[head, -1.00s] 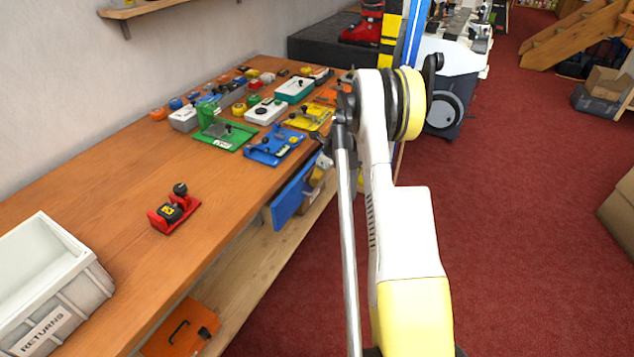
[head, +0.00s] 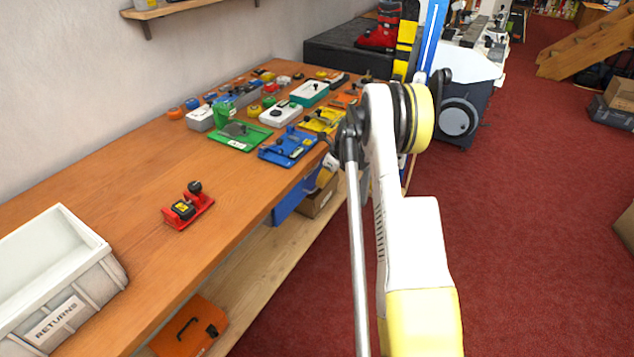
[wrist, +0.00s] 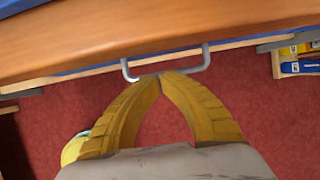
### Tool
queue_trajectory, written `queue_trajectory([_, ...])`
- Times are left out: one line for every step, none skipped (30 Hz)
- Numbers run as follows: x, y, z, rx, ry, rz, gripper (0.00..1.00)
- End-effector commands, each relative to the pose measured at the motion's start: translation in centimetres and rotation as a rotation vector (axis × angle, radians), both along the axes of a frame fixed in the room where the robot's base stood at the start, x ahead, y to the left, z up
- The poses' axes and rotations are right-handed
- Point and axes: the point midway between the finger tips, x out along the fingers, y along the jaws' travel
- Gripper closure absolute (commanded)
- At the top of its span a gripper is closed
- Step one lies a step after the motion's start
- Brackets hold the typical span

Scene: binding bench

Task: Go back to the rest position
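My gripper (wrist: 160,77) shows in the wrist view with its two ribbed yellow fingers curving together, tips meeting. No object shows between them. A grey U-shaped handle (wrist: 207,56) lies behind the tips under the wooden edge; I cannot tell whether they touch it. In the head view my white and yellow arm reaches forward along the right side of the bench (head: 130,190), and the fingertips cannot be made out there.
The bench holds a white RETURNS bin (head: 100,262), a red fixture (head: 187,207), a green plate (head: 240,136), a blue plate (head: 287,147) and several other devices. An orange case (head: 190,325) lies on the lower shelf.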

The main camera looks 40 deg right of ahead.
Motion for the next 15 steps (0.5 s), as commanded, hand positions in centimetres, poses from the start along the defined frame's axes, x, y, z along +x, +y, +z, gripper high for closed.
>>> queue_trajectory([-0.7,-0.6,0.3,-0.001,0.000,-0.001,1.00])
queue_trajectory([-0.9,-0.5,1.6,0.000,-0.001,0.001,1.00])
queue_trajectory([-1.2,-0.7,2.7,0.000,0.000,0.001,1.00])
queue_trajectory([-1.5,-0.7,3.5,0.000,0.000,0.001,1.00])
queue_trajectory([-1.7,-0.9,4.1,0.000,0.000,0.000,1.00])
queue_trajectory([-2.1,-1.0,5.0,0.000,0.000,0.000,1.00])
queue_trajectory([-2.3,-1.1,5.6,0.000,0.000,-0.001,1.00])
queue_trajectory([-2.5,-1.2,6.2,0.000,0.000,-0.001,1.00])
queue_trajectory([-2.8,-1.3,6.9,0.000,0.000,0.000,1.00])
queue_trajectory([-3.0,-1.4,7.3,0.000,0.000,0.000,1.00])
queue_trajectory([-3.1,-1.5,7.8,0.000,0.000,0.001,1.00])
queue_trajectory([-3.3,-1.5,8.2,0.000,0.000,0.001,1.00])
queue_trajectory([-3.4,-1.6,8.5,0.000,0.000,0.001,1.00])
queue_trajectory([-3.5,-1.6,8.7,0.000,0.000,0.001,1.00])
queue_trajectory([-3.6,-1.7,9.0,-0.001,0.000,0.002,1.00])
